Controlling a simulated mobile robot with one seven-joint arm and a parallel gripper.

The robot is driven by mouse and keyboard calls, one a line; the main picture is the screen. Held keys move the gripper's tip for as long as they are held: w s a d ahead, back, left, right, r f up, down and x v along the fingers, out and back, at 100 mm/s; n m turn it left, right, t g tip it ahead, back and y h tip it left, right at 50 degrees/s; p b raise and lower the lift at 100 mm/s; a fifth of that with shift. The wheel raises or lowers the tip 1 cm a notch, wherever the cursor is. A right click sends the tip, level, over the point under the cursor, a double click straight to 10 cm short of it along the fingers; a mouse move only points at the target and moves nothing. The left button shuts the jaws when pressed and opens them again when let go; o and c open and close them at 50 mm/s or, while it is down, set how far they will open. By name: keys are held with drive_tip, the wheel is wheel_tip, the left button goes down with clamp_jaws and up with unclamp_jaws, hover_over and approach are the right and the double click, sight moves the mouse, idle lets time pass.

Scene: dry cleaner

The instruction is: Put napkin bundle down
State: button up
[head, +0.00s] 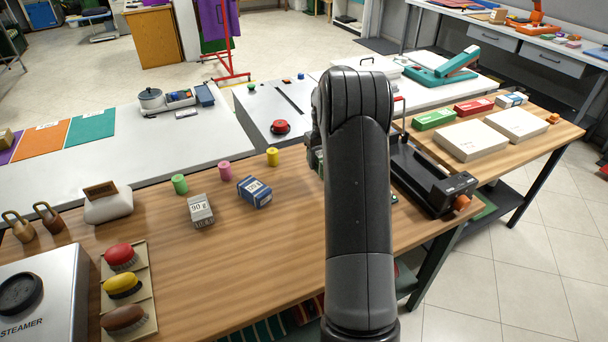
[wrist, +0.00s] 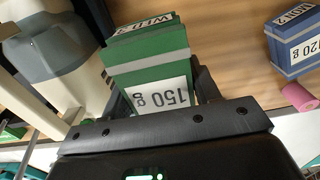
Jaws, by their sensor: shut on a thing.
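A green napkin bundle (wrist: 150,60) with white "WED 3" and "150 g" labels is between the fingers of my gripper (wrist: 160,88) in the wrist view. My gripper is shut on it. The wooden table (head: 255,235) lies behind it; I cannot tell whether the bundle touches the tabletop. In the head view my arm hides most of the gripper and bundle. A blue bundle (head: 254,192) stands on the table left of my arm, and shows at the wrist view's right (wrist: 293,40). A grey bundle (head: 201,210) marked "90 g" stands left of it.
Green (head: 180,184), pink (head: 225,171) and yellow (head: 272,157) spools stand along the table's back. A black device (head: 432,180) sits right of my arm. Brushes (head: 123,286) and a steamer (head: 38,300) are at the left. The tabletop's front middle is clear.

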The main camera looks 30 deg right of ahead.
drive_tip(key=w+a+f, duration=0.4)
drive_tip(key=shift+w+a, duration=0.1)
drive_tip(key=shift+w, duration=0.3)
drive_tip(key=shift+f, duration=1.95)
drive_tip(key=shift+f, duration=0.1)
drive_tip(key=o, duration=1.1)
drive_tip(key=shift+c, duration=0.2)
